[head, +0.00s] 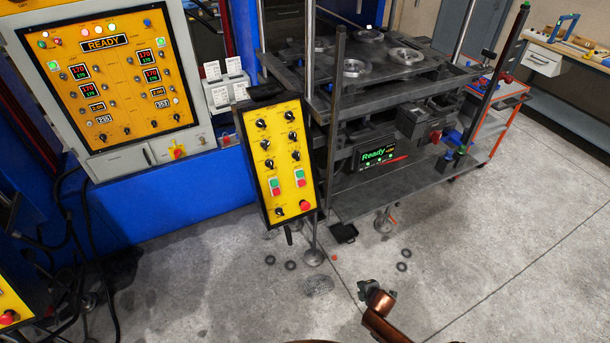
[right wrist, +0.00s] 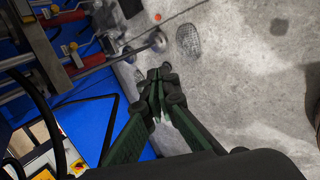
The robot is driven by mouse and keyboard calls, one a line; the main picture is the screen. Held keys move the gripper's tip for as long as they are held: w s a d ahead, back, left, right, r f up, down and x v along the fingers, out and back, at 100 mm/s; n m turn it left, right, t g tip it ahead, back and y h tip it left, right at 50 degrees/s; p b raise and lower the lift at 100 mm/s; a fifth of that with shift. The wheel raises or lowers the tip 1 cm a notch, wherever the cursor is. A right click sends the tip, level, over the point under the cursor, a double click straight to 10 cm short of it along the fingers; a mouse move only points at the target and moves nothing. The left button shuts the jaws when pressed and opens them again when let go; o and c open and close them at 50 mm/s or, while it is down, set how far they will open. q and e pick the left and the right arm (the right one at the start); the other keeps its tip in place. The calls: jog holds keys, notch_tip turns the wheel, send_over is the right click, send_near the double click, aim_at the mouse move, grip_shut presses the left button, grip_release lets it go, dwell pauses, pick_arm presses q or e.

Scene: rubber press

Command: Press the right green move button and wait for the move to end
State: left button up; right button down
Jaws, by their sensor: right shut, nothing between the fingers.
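The yellow button panel (head: 275,160) stands upright, tilted a little, in the middle of the head view. Its right green button (head: 299,173) sits above a red one, beside a matching left green button (head: 273,183). My right gripper (head: 372,291) is low in the head view, below and to the right of the panel, well apart from it. In the right wrist view its fingertips (right wrist: 157,79) are together and empty, over the grey floor. The green button cannot be made out in the wrist view. My left gripper is not in view.
Right of the panel is a dark press table (head: 400,170) with round metal parts and a small screen (head: 374,154) reading "Ready". A control cabinet (head: 105,80) reading "READY" stands at the left. Black rings (head: 291,265) lie on the floor. The floor at lower right is open.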

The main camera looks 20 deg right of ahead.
aim_at(301, 175)
jog(key=w+a+r+n+t+p, duration=0.15)
jog(key=w+r+n, duration=0.45)
jog(key=r, duration=0.7)
jog(key=w+a+r+n+t+p, duration=0.15)
jog(key=w+r+n, duration=0.25)
jog(key=w+r, duration=0.65)
jog(key=a+r+n+t+y+p, duration=0.1)
jog(key=a+r+n, duration=0.4)
jog(key=r, duration=0.8)
jog(key=a+r+n+t+y, duration=0.1)
jog(key=a+r+n, duration=0.4)
jog(key=r, duration=0.8)
jog(key=shift+s+t+p, duration=0.2)
jog(key=shift+t+p, duration=0.15)
jog(key=shift+t, duration=0.55)
jog(key=x, duration=0.4)
jog(key=p+x, duration=0.1)
jog(key=x, duration=0.8)
jog(key=shift+w+a+f, duration=0.1)
jog(key=shift+w+a, duration=0.2)
jog(key=shift+w, duration=0.2)
